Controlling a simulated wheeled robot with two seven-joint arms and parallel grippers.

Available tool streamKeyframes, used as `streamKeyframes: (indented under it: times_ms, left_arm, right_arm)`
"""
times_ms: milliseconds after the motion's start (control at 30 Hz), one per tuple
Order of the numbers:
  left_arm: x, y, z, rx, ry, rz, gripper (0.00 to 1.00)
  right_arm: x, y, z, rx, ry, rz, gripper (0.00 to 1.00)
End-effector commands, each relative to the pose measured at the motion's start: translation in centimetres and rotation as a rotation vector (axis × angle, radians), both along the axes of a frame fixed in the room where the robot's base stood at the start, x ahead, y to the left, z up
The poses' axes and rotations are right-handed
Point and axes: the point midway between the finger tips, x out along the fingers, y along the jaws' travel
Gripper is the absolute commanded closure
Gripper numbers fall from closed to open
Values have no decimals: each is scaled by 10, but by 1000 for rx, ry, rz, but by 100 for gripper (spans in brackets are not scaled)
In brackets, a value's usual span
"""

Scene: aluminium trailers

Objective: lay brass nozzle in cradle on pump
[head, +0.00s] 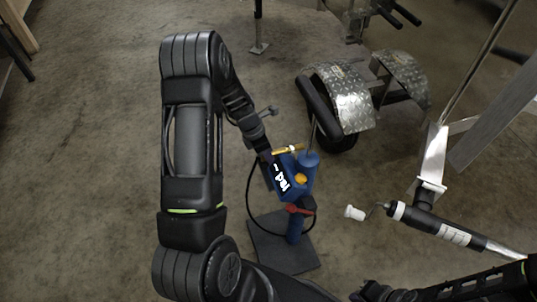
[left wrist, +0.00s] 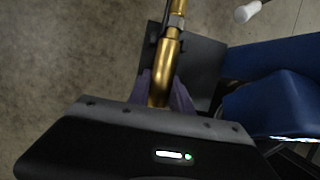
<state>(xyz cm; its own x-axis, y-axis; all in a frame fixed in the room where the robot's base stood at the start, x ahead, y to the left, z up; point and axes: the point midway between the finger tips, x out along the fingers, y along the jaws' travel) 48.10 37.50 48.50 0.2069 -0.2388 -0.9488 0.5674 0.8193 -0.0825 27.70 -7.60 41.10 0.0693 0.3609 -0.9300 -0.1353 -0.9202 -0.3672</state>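The blue pump (head: 304,180) stands upright on a dark base plate, with white lettering on its side. Its body fills the right of the left wrist view (left wrist: 275,105). My left gripper (head: 270,157) is beside the pump's upper part. In the left wrist view its fingers (left wrist: 160,90) are shut around the brass nozzle (left wrist: 166,62). In the head view, a brass piece (head: 288,150) that looks like the nozzle lies crosswise by the pump's top. I cannot make out the cradle or any contact with it. What seems my right gripper (head: 368,291) is dark at the bottom edge; its fingers are unclear.
A black hose (head: 249,192) loops beside the pump down to its base plate (head: 270,248). A trailer wheel under a tread-plate fender (head: 346,97) is behind. The floor at left is clear.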

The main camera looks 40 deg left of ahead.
Motion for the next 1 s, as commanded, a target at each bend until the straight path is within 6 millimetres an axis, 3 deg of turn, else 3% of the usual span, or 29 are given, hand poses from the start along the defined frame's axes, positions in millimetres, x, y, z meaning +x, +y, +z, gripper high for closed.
streamKeyframes:
  times_ms: [33,167,633,800,1000]
  left_arm:
    - [-7,-2,-15,0,18,1,59]
    - [-8,-1,-10,1,17,0,49]
    - [-19,16,67,9,-5,3,49]
    - [-21,17,79,7,-7,2,49]
    - [-21,17,80,6,-8,1,49]
  right_arm:
    - [0,0,-4,0,0,0,100]
    - [0,0,-3,0,0,0,100]
    - [0,0,20,0,-1,2,100]
    - [0,0,23,0,-1,2,100]
    - [0,0,22,0,0,1,100]
